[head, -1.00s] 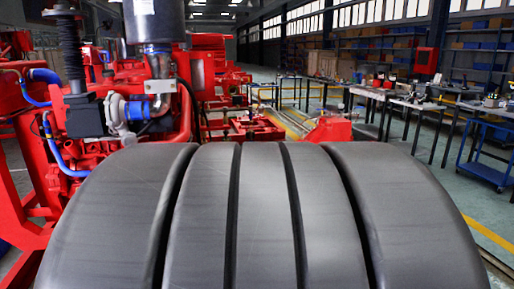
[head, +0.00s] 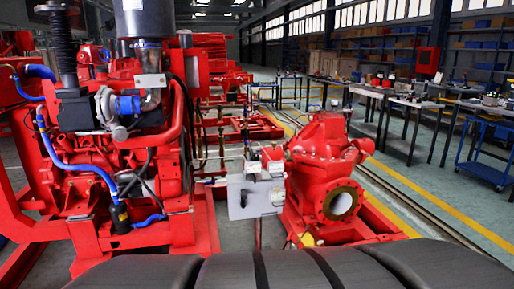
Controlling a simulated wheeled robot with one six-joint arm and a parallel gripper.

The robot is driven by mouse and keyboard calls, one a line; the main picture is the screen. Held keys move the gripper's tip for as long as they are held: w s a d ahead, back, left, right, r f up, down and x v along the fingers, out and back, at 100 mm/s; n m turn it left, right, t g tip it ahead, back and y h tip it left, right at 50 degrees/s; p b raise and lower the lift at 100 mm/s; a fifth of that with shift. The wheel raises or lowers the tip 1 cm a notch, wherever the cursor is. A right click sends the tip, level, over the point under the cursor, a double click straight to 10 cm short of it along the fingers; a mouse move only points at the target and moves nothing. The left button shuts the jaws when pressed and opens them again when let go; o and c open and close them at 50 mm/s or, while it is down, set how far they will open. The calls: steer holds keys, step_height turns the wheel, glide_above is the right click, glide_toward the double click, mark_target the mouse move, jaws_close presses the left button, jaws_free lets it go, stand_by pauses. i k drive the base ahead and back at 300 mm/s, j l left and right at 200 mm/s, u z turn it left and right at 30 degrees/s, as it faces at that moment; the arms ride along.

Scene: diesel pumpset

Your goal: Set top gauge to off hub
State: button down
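A small light grey panel (head: 262,198) stands between the red engine and the red pump, near the middle of the head view. Small grey and white fittings (head: 264,164) sit at its upper edge. They are too small to tell which is the top gauge or to read any off hub. My gripper is not in view. A broad dark grey ribbed part of my own body fills the bottom edge of the picture.
The red diesel engine (head: 95,165) with blue hoses fills the left. The red pump (head: 325,175) with a round flange opening stands right of the panel. Workbenches (head: 400,100) and a blue cart (head: 485,165) are farther right. Floor with yellow lines is clear right of the pump.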

mark_target(276, 168)
steer(key=i+l+u, duration=0.1)
steer(key=i, duration=0.35)
steer(key=i+l+u, duration=0.1)
steer(key=i, duration=0.4)
steer(key=i+l+u, duration=0.1)
steer(key=i+l, duration=0.15)
steer(key=i, duration=0.2)
steer(key=i+l, duration=0.2)
steer(key=i, duration=0.25)
steer(key=u, duration=0.05)
